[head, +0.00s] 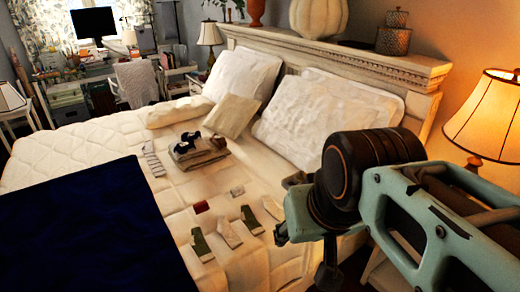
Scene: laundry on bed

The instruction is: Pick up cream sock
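A cream sock (229,234) lies flat on the bed between two green-and-white socks, one on the left (201,245) and one on the right (251,220). Another pale, cream-looking piece (272,208) lies just to the right of these, close to my arm. My arm reaches in from the right side of the picture, over the near edge of the bed. Its wrist end is right of the socks and apart from the cream sock.
A dark red piece (201,207) and a small grey piece (237,191) lie behind the socks. A folded stack (198,153) with dark items and a striped sock (153,160) lie farther back. A dark blue blanket (90,230) covers the left; pillows (325,110) line the headboard.

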